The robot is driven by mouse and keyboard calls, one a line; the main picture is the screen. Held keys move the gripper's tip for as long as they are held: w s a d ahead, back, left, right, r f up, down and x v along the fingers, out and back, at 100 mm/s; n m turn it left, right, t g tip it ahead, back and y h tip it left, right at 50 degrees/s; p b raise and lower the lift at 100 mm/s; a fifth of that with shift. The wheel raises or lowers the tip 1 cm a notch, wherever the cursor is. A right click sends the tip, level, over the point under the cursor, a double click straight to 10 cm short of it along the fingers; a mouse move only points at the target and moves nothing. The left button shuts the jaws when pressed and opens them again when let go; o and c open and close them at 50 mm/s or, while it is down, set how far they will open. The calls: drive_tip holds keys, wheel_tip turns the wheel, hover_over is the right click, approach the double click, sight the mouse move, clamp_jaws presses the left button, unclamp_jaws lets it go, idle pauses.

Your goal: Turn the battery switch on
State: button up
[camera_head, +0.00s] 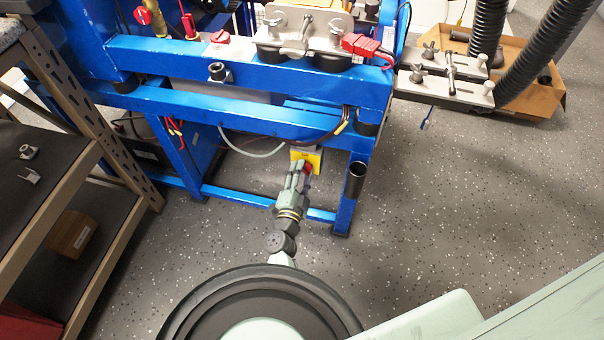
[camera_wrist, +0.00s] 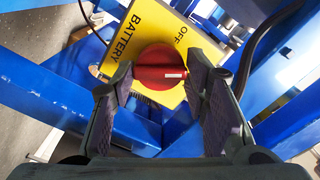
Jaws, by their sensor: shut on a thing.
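The battery switch has a round red knob (camera_wrist: 160,72) on a yellow plate (camera_wrist: 118,45) lettered BATTERY and OFF. A short white mark on the knob points to the right in the wrist view, with OFF above it. In the head view the yellow plate (camera_head: 315,157) sits low on the blue frame, with a bit of the red knob (camera_head: 309,168) showing. My gripper (camera_head: 304,169) reaches it from the front. In the wrist view its two fingers (camera_wrist: 158,82) are closed on the knob, one at each side. The knob's lower side is partly hidden.
The blue engine stand (camera_head: 250,122) has beams above and beside the switch, with a dark upright tube (camera_head: 355,180) at its right leg. A shelf rack (camera_head: 75,100) stands at the left. A cardboard box (camera_head: 545,95) lies back right. The speckled floor (camera_head: 460,200) at right is clear.

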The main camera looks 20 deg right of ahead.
drive_tip(key=m+b, duration=0.1)
drive_tip(key=m, duration=0.5)
drive_tip(key=shift+m, duration=0.3)
idle(0.4)
drive_tip(key=o, duration=1.1)
drive_tip(key=shift+o, duration=0.2)
drive_tip(key=shift+r, duration=0.15)
drive_tip(key=shift+o, duration=0.9)
wheel_tip(320, 180, up, 10)
drive_tip(key=shift+w+f, duration=0.1)
drive_tip(key=shift+r, duration=0.25)
drive_tip(key=shift+c, duration=0.9)
drive_tip(key=shift+d+f, duration=0.1)
drive_tip(key=shift+f, duration=0.05)
